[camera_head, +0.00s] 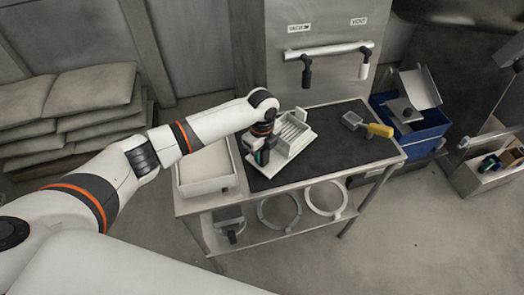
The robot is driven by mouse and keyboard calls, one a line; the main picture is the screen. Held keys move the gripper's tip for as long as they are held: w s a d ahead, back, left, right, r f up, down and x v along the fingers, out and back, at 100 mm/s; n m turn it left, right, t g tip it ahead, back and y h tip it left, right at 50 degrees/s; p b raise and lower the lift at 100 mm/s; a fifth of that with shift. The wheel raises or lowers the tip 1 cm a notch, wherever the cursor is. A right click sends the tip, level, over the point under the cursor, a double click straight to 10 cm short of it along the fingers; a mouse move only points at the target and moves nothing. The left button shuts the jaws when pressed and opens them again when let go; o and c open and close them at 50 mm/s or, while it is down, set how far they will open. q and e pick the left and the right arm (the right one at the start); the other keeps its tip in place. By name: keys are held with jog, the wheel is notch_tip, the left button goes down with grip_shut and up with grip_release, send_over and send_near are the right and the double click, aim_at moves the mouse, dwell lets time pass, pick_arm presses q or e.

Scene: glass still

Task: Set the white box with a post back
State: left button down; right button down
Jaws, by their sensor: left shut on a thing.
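A white box with a post (291,135) is on the dark mat of the steel table, with a ribbed face and a flat pale base. My left gripper (262,156) points down at its left front side and is shut on it, apparently at the post, which the gripper hides. Whether the base rests fully on the mat I cannot tell. My right gripper is not in view.
A white tray (205,187) stands at the table's left end. A pipe with two valve handles (330,50) runs behind. A blue bin (425,133) stands right of the table.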

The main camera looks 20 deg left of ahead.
pick_arm(q)
jog(key=shift+f, duration=0.4)
jog(key=c, duration=1.3)
grip_release()
jog(key=shift+s+a, duration=0.1)
jog(key=shift+s, duration=0.1)
jog(key=shift+r+p, duration=0.2)
jog(key=shift+p, duration=0.2)
jog(key=shift+w+d+r+p, duration=0.1)
jog(key=shift+w+r+p, duration=0.1)
jog(key=shift+r+p, duration=0.8)
jog(key=shift+w+d+r+p, duration=0.1)
jog(key=shift+w+r+p, duration=0.1)
jog(key=shift+r+p, duration=0.8)
jog(key=shift+w+d+r+p, duration=0.1)
jog(key=shift+w+r+p, duration=0.1)
jog(key=shift+r+p, duration=0.75)
jog(key=shift+r+b, duration=0.25)
jog(key=shift+b, duration=0.05)
jog(key=o, duration=0.6)
